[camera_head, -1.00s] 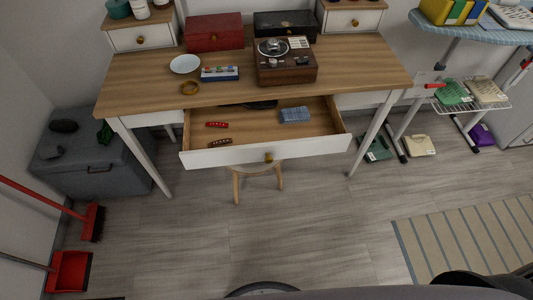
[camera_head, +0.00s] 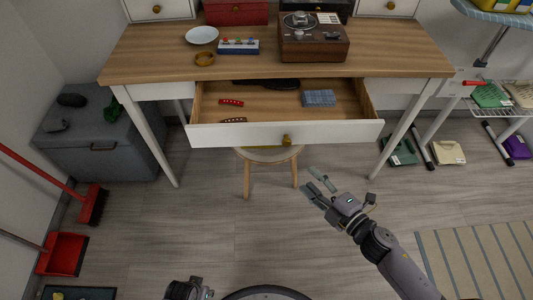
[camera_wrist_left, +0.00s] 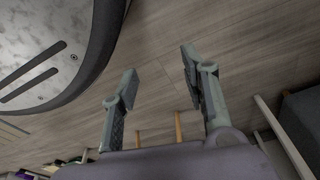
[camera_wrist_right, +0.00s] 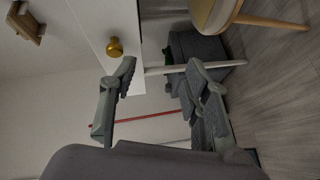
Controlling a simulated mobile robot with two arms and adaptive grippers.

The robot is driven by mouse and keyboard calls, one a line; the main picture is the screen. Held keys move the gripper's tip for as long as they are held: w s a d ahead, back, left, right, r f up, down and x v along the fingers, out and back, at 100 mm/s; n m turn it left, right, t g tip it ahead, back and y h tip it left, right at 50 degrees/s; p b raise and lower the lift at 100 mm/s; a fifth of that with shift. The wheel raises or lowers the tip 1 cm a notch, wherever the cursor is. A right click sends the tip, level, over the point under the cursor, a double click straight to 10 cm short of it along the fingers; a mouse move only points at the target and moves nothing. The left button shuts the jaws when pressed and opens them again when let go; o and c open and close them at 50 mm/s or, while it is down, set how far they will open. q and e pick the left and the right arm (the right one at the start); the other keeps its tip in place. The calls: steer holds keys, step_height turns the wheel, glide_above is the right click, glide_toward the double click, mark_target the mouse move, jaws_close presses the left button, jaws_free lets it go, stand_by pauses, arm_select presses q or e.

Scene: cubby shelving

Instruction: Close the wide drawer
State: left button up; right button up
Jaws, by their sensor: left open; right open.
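The wide drawer (camera_head: 330,133) under the wooden desk is pulled out. It has a white front and a round gold knob (camera_head: 286,140). Inside it lie a red item (camera_head: 231,102), a blue-grey box (camera_head: 319,98), a brown item and a dark object. My right gripper (camera_head: 318,186) is open and empty, below and to the right of the knob, apart from the drawer. In the right wrist view the knob (camera_wrist_right: 114,47) shows just beyond the fingers. My left gripper (camera_wrist_left: 158,80) is open and empty above the floor; only part of that arm shows at the bottom of the head view.
A stool (camera_head: 268,154) stands under the drawer. The desk legs (camera_head: 402,137) flank it. A grey storage box (camera_head: 92,150), a red broom (camera_head: 92,205) and a dustpan (camera_head: 63,252) are at the left. The floor before the desk is mostly clear.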

mark_target(252, 132)
steer(key=s+a+r+n+y, duration=0.1)
steer(key=r, duration=0.1)
steer(key=s+a+r+n+y+b, duration=0.1)
steer(key=a+r+n, duration=0.1)
steer(key=a+r+n+y, duration=0.1)
steer(key=a+r+n, duration=0.1)
steer(key=shift+s+r+g+y, duration=0.3)
steer(key=shift+s+r+y, duration=0.05)
steer(key=shift+s+y, duration=0.05)
steer(key=c, duration=0.4)
steer(key=shift+a+r+n, duration=0.2)
steer(key=shift+r+n, duration=0.1)
steer(key=shift+c, duration=0.6)
steer(key=shift+w+a+r, duration=0.1)
steer(key=shift+w+a, duration=0.05)
steer(key=shift+a, duration=0.05)
steer(key=shift+c, duration=0.6)
steer(key=p+x, duration=0.1)
steer(key=x, duration=0.8)
steer(key=shift+w+a, duration=0.1)
steer(key=shift+a, duration=0.1)
jaws_close()
steer(key=w, duration=0.4)
arm_select(q)
steer(key=shift+s+f, duration=0.1)
steer(key=shift+f, duration=0.75)
